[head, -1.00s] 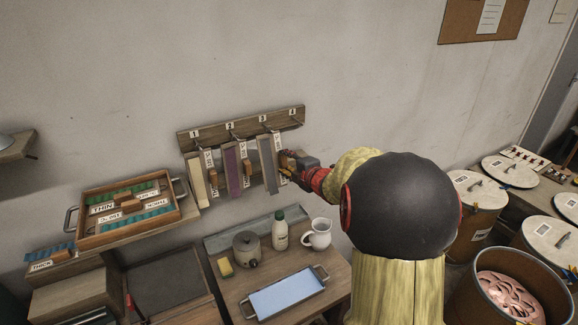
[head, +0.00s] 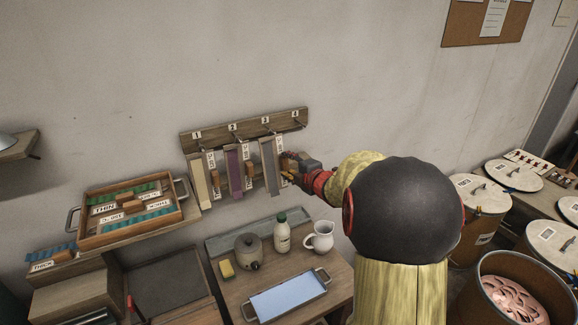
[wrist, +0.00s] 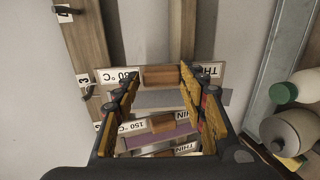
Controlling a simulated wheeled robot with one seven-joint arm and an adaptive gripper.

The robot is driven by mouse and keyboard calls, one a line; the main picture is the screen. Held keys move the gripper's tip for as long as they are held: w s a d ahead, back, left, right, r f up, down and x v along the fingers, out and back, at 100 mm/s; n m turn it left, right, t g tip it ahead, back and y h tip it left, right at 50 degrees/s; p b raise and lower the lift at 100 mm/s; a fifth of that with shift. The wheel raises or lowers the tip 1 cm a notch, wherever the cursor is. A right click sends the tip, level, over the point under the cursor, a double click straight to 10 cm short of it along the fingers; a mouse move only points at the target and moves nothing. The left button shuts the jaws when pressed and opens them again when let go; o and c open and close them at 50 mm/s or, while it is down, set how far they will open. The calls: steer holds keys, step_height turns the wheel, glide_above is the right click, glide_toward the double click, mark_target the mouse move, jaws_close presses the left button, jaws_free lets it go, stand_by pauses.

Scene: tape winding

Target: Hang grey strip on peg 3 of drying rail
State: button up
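The grey strip (head: 269,160) hangs down from the drying rail (head: 245,128) below label 3, with its top at peg 3 (head: 268,128). Its label and wooden block (wrist: 160,75) show in the wrist view, with a grey band of strip (wrist: 165,98) just below them. My gripper (wrist: 160,82) is open, its fingers on either side of the block with small gaps showing. In the head view my gripper (head: 288,176) is just right of the strip's lower part, partly hidden by my arm.
A cream strip (head: 198,178) hangs at peg 1 and a purple strip (head: 234,170) at peg 2. Peg 4 (head: 298,122) looks bare. Below are a white bottle (head: 282,238), a jug (head: 320,237), a lidded pot (head: 248,250) and a blue tray (head: 288,296).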

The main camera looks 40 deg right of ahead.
steer(key=o, duration=0.4)
steer(key=shift+c, duration=0.2)
steer(key=shift+s, duration=0.1)
steer(key=v, duration=1.1)
steer(key=shift+s+a, duration=0.2)
steer(key=shift+s, duration=0.15)
steer(key=shift+r, duration=0.15)
